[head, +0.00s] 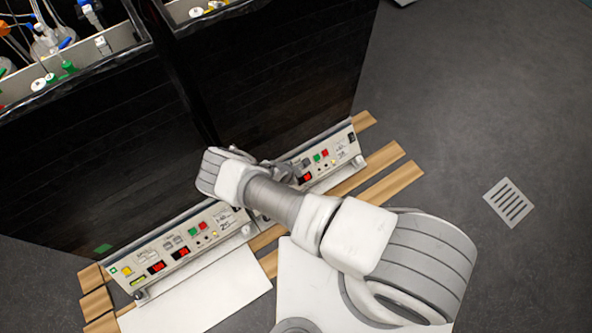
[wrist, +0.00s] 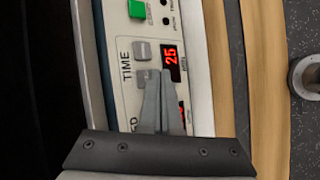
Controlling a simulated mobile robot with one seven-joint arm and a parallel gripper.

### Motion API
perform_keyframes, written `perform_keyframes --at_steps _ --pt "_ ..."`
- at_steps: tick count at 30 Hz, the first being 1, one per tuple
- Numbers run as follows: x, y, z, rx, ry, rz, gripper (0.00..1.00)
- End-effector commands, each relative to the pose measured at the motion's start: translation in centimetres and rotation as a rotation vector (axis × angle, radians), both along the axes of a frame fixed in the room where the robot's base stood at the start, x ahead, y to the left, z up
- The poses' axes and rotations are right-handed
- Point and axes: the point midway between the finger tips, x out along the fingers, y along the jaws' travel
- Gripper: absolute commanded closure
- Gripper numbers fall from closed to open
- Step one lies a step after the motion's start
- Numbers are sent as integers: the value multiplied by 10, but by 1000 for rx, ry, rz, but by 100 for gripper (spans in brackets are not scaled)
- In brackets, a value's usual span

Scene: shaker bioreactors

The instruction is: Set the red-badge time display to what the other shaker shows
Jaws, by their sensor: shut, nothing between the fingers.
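In the wrist view, a red-lit time display (wrist: 173,60) seems to read 25, turned sideways, beside the printed word TIME. Two grey buttons sit by it, one upper (wrist: 141,50) and one lower (wrist: 140,78). My gripper (wrist: 159,76) is shut and empty, its tips over or beside the lower button; I cannot tell whether they touch it. A second red display (wrist: 181,112) is partly hidden by the fingers. In the head view my arm reaches the right shaker's panel (head: 335,148). The left shaker's panel has red displays (head: 157,267), too small to read. I cannot make out a red badge.
A green button (wrist: 137,9) is at the top of the wrist view. Black shaker housings (head: 90,150) rise behind the panels, with flasks and tubing at top left. Wooden slats (head: 385,180) lie under the panels. Grey floor with a drain (head: 508,202) is clear at right.

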Motion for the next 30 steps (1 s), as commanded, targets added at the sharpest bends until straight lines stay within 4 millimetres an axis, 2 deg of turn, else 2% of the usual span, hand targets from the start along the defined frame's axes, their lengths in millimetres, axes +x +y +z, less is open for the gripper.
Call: perform_keyframes --at_steps 23,30 --pt "0 0 0 0 0 0 100" --pt "4 3 -6 3 0 -3 100"
